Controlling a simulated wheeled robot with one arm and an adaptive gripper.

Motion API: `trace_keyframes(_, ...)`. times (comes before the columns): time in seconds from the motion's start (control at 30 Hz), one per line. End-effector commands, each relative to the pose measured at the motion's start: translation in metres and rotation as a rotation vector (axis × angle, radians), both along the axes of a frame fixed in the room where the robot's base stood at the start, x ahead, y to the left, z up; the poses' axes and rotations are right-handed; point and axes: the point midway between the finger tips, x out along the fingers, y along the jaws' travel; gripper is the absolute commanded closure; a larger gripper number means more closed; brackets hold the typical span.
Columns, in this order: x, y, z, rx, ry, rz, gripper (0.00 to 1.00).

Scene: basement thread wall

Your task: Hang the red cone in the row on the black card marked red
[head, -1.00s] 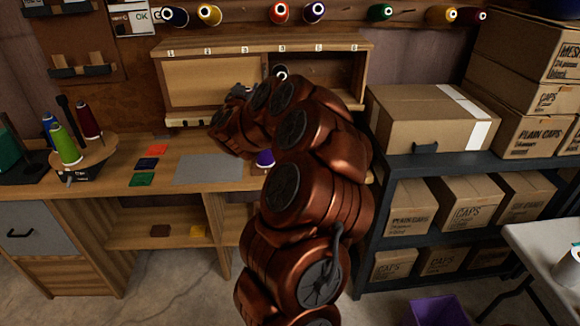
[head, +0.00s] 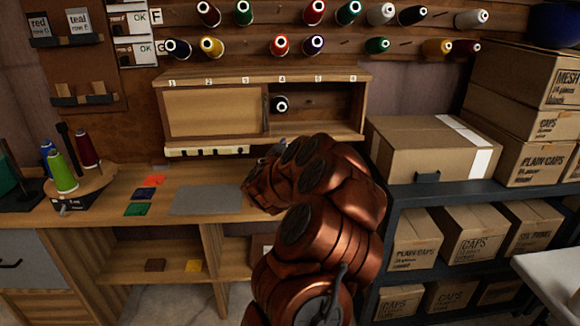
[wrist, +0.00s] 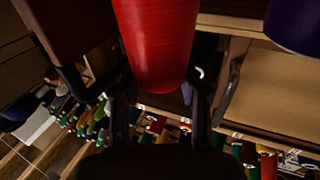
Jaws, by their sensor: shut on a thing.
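A red cone (wrist: 157,40) is held between the two fingers of my gripper (wrist: 160,108) in the wrist view; its top end is cut off by the frame. In the head view my arm hides the gripper and this cone. A black card reading red (head: 40,27) hangs at the upper left, with a row letter that looks like G. Row G (head: 158,44) is the lower row of cones on the wall. It holds navy, yellow, red, green and maroon cones, among them a red cone (head: 280,45) above number 4. Above number 3 I see no cone.
A second card reads teal (head: 79,23). Row F (head: 156,16) runs above row G. Boxes (head: 428,133) stand at right. A purple cone (wrist: 295,22) is close by in the wrist view.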

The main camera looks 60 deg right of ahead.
Motion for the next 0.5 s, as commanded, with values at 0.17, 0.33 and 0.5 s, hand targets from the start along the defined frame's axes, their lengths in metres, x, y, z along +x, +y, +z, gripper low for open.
trace_keyframes(0.17, 0.000, -0.001, -0.013, 0.000, 0.001, 0.000, 1.00)
trace_keyframes(0.33, 0.000, 0.000, -0.029, 0.004, 0.002, 0.000, 1.00)
trace_keyframes(0.5, 0.000, -0.001, -0.046, -0.001, 0.001, -0.001, 1.00)
